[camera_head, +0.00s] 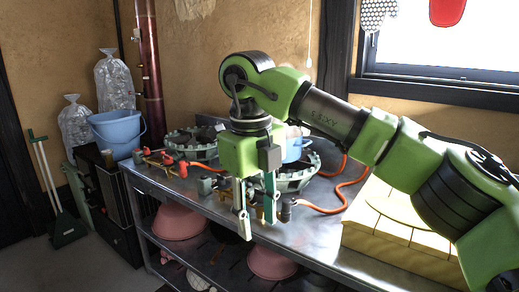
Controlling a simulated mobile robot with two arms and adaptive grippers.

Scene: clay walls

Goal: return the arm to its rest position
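My green and black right arm (345,122) comes in from the right and reaches over the metal counter. Its elbow is raised and its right gripper (257,222) points straight down. The two fingers are apart, with nothing visible between them. The gripper hangs in front of the round gas burner (298,180) near the counter's front edge, and hides part of it. I cannot tell how far the fingertips are from the counter. My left gripper is not in view.
The metal counter (325,231) also holds a second burner (190,147), orange hoses (330,209), a blue pot (293,147) and a yellow block (390,222) under my arm. Pink bowls (178,220) sit on the shelf below. A blue bucket (116,132) stands left.

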